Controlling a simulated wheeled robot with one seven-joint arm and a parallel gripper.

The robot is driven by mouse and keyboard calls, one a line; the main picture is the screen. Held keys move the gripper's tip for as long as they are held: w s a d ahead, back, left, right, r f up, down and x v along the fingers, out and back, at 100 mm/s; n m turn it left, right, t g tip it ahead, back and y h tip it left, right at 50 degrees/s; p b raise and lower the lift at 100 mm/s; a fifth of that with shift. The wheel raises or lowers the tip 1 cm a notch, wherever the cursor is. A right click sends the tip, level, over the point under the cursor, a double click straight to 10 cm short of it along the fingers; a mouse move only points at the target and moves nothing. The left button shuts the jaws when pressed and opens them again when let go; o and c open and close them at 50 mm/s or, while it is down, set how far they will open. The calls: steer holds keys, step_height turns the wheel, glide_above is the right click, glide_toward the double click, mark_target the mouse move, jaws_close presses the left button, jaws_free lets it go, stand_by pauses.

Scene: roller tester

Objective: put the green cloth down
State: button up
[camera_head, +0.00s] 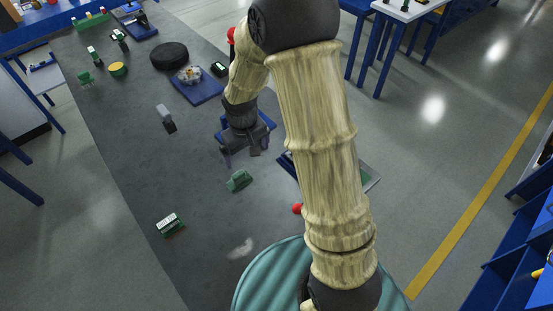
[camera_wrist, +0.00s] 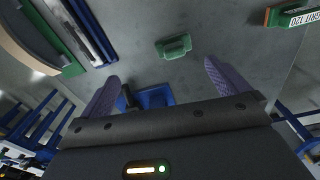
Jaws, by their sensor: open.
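A small green piece (camera_head: 239,180), which I take for the green cloth, lies on the grey table top just in front of my gripper (camera_head: 244,157). It looks bunched or folded, with a raised ridge. In the wrist view the green cloth (camera_wrist: 175,47) lies ahead of the fingertips, between their lines and apart from both. My gripper (camera_wrist: 161,72) is open, with its two purple fingers spread wide and nothing between them. My arm hides part of the table to the right of the gripper.
A blue tray (camera_head: 266,121) sits beside my gripper, partly hidden. A green and white grit block (camera_head: 170,223) lies at the front left. A grey and black item (camera_head: 166,118), a blue tray (camera_head: 207,93) and a black disc (camera_head: 169,56) are farther back. Bare table (camera_head: 130,150) shows at left.

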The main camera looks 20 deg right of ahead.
steer(key=s+d+r+m+t, duration=0.1)
steer(key=s+d+r, duration=0.2)
steer(key=s, duration=0.3)
steer(key=s+d+r+m+t, duration=0.1)
steer(key=s+d+r+m, duration=0.1)
steer(key=s+d+r, duration=0.2)
steer(key=s+r, duration=0.2)
steer(key=s, duration=0.1)
steer(key=shift+a, duration=0.1)
stand_by(0.8)
steer(key=n+g+b, duration=0.3)
steer(key=n+b, duration=0.1)
steer(key=b, duration=0.6)
glide_above(236, 174)
step_height(236, 174, down, 9)
step_height(236, 174, down, 12)
steer(key=shift+f+p, duration=0.1)
steer(key=shift+p, duration=0.85)
